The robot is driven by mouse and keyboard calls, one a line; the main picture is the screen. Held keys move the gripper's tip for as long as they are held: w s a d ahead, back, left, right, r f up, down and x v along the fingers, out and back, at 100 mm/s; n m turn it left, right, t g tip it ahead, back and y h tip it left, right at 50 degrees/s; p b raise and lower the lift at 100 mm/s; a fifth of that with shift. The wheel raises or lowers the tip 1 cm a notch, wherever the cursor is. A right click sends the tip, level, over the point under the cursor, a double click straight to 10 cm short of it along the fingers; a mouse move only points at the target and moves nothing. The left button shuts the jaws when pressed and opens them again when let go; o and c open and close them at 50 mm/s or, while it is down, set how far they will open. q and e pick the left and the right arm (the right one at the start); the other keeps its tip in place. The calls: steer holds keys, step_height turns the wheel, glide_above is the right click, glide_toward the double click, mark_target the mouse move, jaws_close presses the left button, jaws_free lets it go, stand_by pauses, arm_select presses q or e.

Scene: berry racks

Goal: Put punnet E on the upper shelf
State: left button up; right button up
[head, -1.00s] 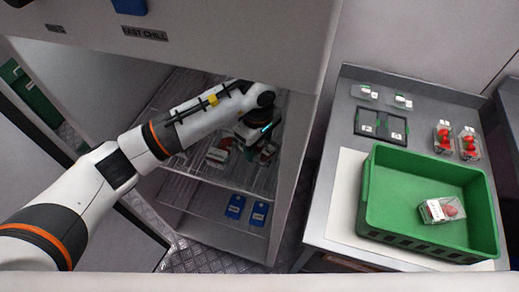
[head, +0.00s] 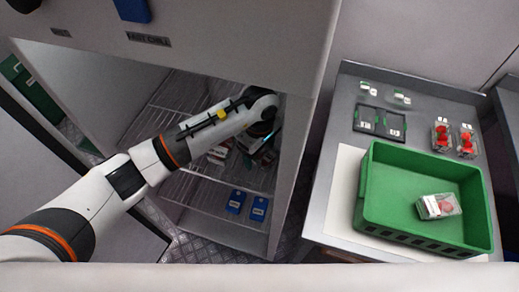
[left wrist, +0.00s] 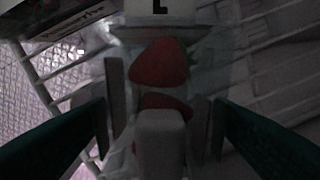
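A strawberry punnet fills the middle of the left wrist view, with red berries (left wrist: 158,64) under clear plastic. The bottom of a black letter shows on its white label (left wrist: 168,8); the rest is cut off. My left gripper (left wrist: 160,110) has its fingers apart on both sides of the punnet's grey tab, with gaps visible. In the head view my left gripper (head: 262,130) is inside the chill cabinet at its wire upper shelf (head: 195,188), mostly hidden by its arm. My right gripper is not in view.
Two blue packs (head: 247,203) lie on the lower shelf. The cabinet's right wall (head: 292,170) is close to my left gripper. On the right table are a green crate (head: 375,215) holding one punnet (head: 438,206), two strawberry punnets (head: 453,140) and a dark tray (head: 378,122).

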arm_select(q)
steer(key=shift+r, duration=0.2)
step_height(320, 180, up, 11)
steer(key=b, duration=0.2)
steer(key=shift+f+b, duration=0.2)
steer(key=shift+b, duration=0.1)
steer(key=shift+r, duration=0.6)
